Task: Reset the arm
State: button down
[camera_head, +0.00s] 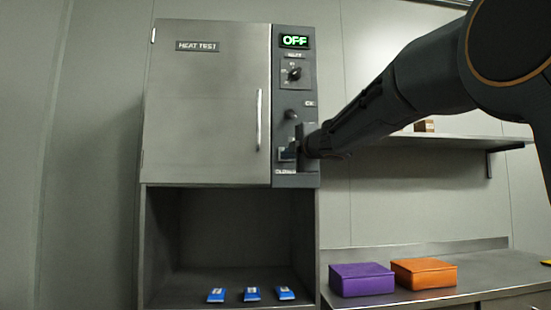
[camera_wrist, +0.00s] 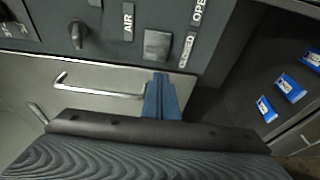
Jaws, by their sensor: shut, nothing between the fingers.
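My arm reaches in from the right in the head view. My gripper (camera_head: 296,150) is at the lower part of the control panel (camera_head: 283,95) on the heat-test cabinet. In the wrist view my gripper (camera_wrist: 160,82) is shut and empty, its fingertips just below a square grey switch (camera_wrist: 157,45) beside the OPEN and CLOSED labels. I cannot tell whether the tips touch the panel. In the head view, the gripper and arm hide part of the panel's lower end. The display (camera_head: 295,41) reads OFF in green.
The steel cabinet door (camera_head: 205,110) is shut, with a vertical handle (camera_head: 259,120). Three blue packets lie in the open bay (camera_head: 165,287) below. A purple box (camera_head: 361,280) and an orange box (camera_head: 424,273) stand on the right counter, under a wall shelf (camera_head: 460,142).

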jog(key=s+d+f+m+g+h+p, duration=0.2)
jog(key=s+d+f+m+h, duration=0.25)
jog(key=f, duration=0.55)
jog(key=s+d+f+m+g+h+p, duration=0.1)
jog(key=s+d+f+m+g, duration=0.15)
jog(key=d+f+m, duration=0.45)
jog(key=s+d+f+m+g+h+p, duration=0.1)
jog(key=s+d+f+m+h+p, duration=0.2)
jog(key=d+f, duration=0.65)
jog(key=s+d+f+m+g+p, duration=0.15)
jog(key=s+f+m+g, duration=0.4)
jog(key=s+f, duration=1.25)
jog(key=s+f+m+g+p, duration=0.1)
jog(key=s+f+g, duration=0.1)
jog(key=s, duration=0.7)
jog(key=s+a+f+m+g, duration=0.1)
jog(key=s+f+m+g, duration=0.1)
jog(key=s, duration=0.8)
jog(key=shift+f+m+g+p, duration=0.3)
jog(key=shift+g+p, duration=0.1)
jog(key=shift+g, duration=0.1)
jog(key=c, duration=2.5)
grip_release()
jog(key=shift+a, duration=0.1)
